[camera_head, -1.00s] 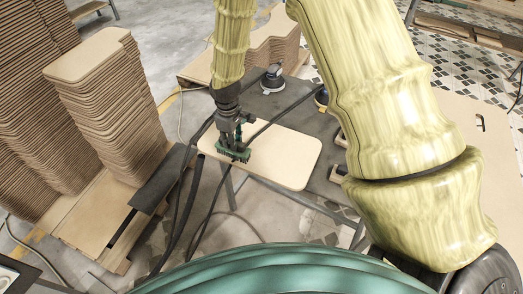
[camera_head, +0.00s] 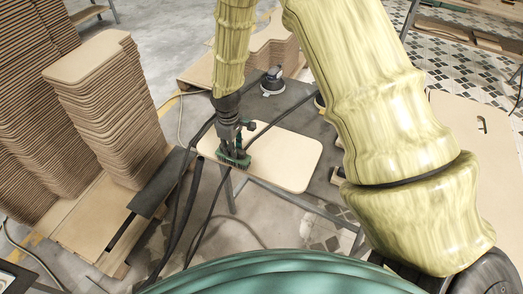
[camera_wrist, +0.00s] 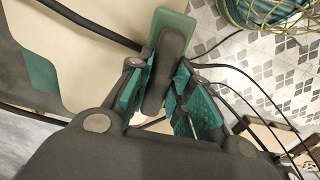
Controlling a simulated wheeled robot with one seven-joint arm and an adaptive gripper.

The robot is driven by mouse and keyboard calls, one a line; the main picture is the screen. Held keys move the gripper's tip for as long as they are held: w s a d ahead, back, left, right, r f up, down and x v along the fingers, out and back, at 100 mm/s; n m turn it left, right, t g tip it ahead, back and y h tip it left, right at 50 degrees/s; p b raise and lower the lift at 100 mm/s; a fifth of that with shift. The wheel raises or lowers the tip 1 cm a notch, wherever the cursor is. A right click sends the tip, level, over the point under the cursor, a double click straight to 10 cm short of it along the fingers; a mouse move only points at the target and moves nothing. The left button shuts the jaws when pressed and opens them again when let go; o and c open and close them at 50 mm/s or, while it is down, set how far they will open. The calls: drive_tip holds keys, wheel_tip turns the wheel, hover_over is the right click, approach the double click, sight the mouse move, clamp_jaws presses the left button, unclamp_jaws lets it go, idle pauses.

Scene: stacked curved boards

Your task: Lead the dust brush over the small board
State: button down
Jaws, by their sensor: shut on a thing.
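The small board (camera_head: 288,158) is a pale tan panel with rounded corners, lying flat on the dark work table. My gripper (camera_head: 231,146) is shut on the green dust brush (camera_head: 235,162) and points down over the board's left part, near its front edge. In the head view the brush's bristle side is low at the board; I cannot tell whether it touches. In the wrist view the brush (camera_wrist: 174,28) shows between the two fingers (camera_wrist: 165,95), with a tan surface behind it. The gripper hides part of the brush.
A sander (camera_head: 272,82) sits on the dark table (camera_head: 296,95) behind the board. Tall stacks of curved boards (camera_head: 105,110) stand on the left. Dark cables hang around my gripper and below the table edge. Another tan panel lies at the right.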

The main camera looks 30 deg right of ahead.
sight(241, 151)
drive_tip(key=shift+f+b, duration=0.35)
drive_tip(key=shift+f, duration=0.25)
drive_tip(key=shift+s, duration=0.1)
drive_tip(key=shift+s+d+r+p, duration=0.15)
drive_tip(key=shift+s+d+p, duration=0.2)
drive_tip(key=shift+s+d, duration=0.55)
drive_tip(key=shift+s, duration=0.25)
drive_tip(key=shift+s+d, duration=0.15)
drive_tip(key=shift+s+d, duration=0.85)
drive_tip(key=shift+s, duration=0.25)
drive_tip(key=shift+f, duration=0.2)
drive_tip(key=shift+s, duration=0.1)
drive_tip(key=shift+s+d+r+p, duration=0.15)
drive_tip(key=shift+s+d+p, duration=0.35)
drive_tip(key=shift+s+d, duration=0.55)
